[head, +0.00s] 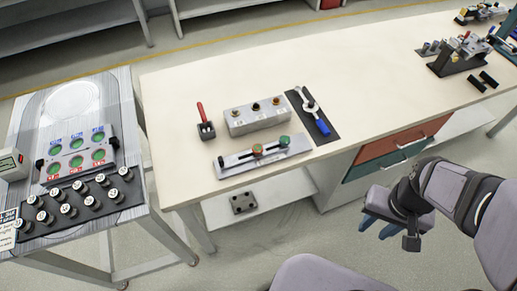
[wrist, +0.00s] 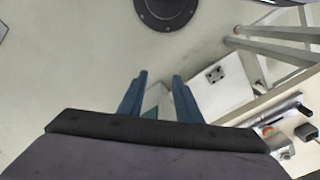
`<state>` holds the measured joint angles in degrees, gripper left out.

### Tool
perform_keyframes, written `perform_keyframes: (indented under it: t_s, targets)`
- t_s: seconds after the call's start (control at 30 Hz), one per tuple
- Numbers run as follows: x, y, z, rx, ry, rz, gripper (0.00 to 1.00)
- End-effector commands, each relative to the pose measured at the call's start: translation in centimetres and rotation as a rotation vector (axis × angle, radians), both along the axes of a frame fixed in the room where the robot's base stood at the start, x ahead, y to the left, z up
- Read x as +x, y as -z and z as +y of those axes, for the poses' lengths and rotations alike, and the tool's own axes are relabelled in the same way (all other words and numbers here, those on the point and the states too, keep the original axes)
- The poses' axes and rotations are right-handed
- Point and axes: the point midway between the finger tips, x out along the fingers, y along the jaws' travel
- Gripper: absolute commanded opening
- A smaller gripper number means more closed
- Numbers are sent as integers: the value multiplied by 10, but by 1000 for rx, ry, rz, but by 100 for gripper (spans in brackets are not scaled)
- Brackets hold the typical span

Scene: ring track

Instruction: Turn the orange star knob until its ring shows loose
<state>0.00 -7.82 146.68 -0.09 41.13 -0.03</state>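The orange star knob (head: 257,149) sits on a grey metal track (head: 235,163) near the table's front edge. A green knob (head: 284,141) sits at the track's right end, with a small dark piece between the two. Any ring at the orange knob is too small to read. My gripper (head: 379,225) hangs right of the track, out in front of the drawers and apart from the table. In the wrist view my gripper (wrist: 159,78) has its two blue fingers apart with nothing held between them. The track's end shows small at the wrist view's lower right.
Behind the track stands a grey block (head: 258,118) with several knobs. A red-handled lever (head: 202,118) is left of it, and a blue-handled tool on a black plate (head: 325,133) is right. A side table (head: 72,232) with buttons stands left. The tabletop's middle is clear.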

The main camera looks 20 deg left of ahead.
Motion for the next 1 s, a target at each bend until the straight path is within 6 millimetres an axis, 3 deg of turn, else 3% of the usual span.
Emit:
perform_keyframes:
  t_s: [0.27,0.3,0.37,0.43,0.63,0.77,1.0]
  targets:
    - [0,0,0,0,0,0,31]
    - [0,0,0,0,0,0,34]
    - [0,0,0,0,1,0,48]
    - [3,0,2,0,5,0,48]
    - [34,-5,18,0,60,0,48]
    - [72,-10,47,0,140,-1,48]
    - [139,-14,135,-1,336,3,48]
